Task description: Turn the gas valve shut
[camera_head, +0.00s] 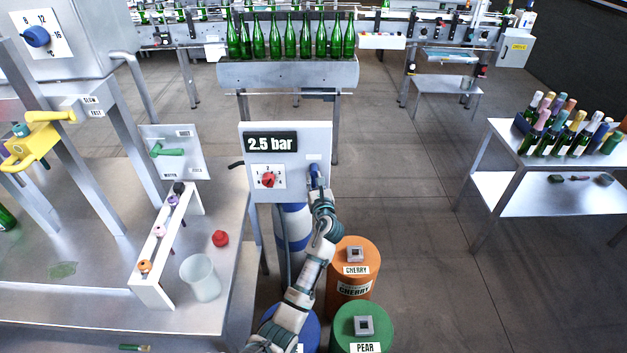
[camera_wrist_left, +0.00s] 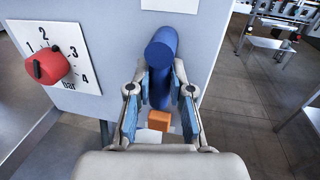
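A grey panel (camera_head: 290,140) carries a "2.5 bar" display, a red pressure knob (camera_head: 268,180) and a blue valve handle (camera_head: 314,167). In the left wrist view the blue handle (camera_wrist_left: 161,50) shows a round end toward the camera and a part running down between my fingers. My left gripper (camera_head: 318,183) is at the panel's lower right, by the handle. In the left wrist view the gripper (camera_wrist_left: 159,103) is open, one finger on each side of the handle. Contact cannot be told. My right gripper is not in view.
An orange cherry drum (camera_head: 355,262) and a green pear drum (camera_head: 362,330) stand below and right of my arm. A steel workbench (camera_head: 100,310) with a plastic cup (camera_head: 201,277) is at left. The floor at right is clear up to a bottle table (camera_head: 500,190).

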